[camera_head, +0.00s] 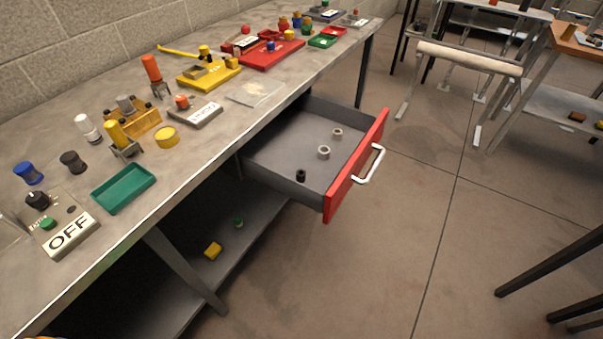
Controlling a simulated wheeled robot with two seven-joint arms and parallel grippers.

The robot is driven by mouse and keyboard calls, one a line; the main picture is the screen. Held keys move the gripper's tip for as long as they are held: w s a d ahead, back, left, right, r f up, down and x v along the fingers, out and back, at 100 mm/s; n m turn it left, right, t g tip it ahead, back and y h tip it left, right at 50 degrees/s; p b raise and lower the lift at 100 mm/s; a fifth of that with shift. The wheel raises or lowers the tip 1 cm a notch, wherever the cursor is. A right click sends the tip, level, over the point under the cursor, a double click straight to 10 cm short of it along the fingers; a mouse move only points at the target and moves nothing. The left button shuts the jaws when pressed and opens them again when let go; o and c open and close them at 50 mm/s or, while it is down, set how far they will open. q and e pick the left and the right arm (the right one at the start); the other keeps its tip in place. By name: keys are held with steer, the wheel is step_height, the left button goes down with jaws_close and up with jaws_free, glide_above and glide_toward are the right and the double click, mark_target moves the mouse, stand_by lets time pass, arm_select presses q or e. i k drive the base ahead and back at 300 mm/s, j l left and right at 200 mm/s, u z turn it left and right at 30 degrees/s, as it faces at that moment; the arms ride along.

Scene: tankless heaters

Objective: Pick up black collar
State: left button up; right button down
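A small black collar (301,175) sits on the floor of an open drawer (290,140), near its front left corner. Two grey ring-shaped collars, one nearer (323,153) and one farther (337,133), stand in the same drawer, apart from the black one. The drawer has a red front (357,170) with a white handle (371,164) and is pulled out from under the workbench.
The workbench (222,142) carries a green tray (123,188), an OFF sign block (70,236), a yellow cap (167,137) and red trays farther back. A lower shelf holds a yellow block (213,251). The floor (400,240) right of the drawer is clear.

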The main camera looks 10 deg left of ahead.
mark_target(300, 175)
steer(key=i+l+u, duration=0.3)
steer(key=l+u, duration=0.3)
steer(key=l, duration=0.2)
steer(key=i+l+u, duration=0.1)
steer(key=l+u, duration=0.2)
steer(key=l, duration=0.15)
steer(key=l+u, duration=0.3)
steer(key=l, duration=0.15)
steer(key=i, duration=0.05)
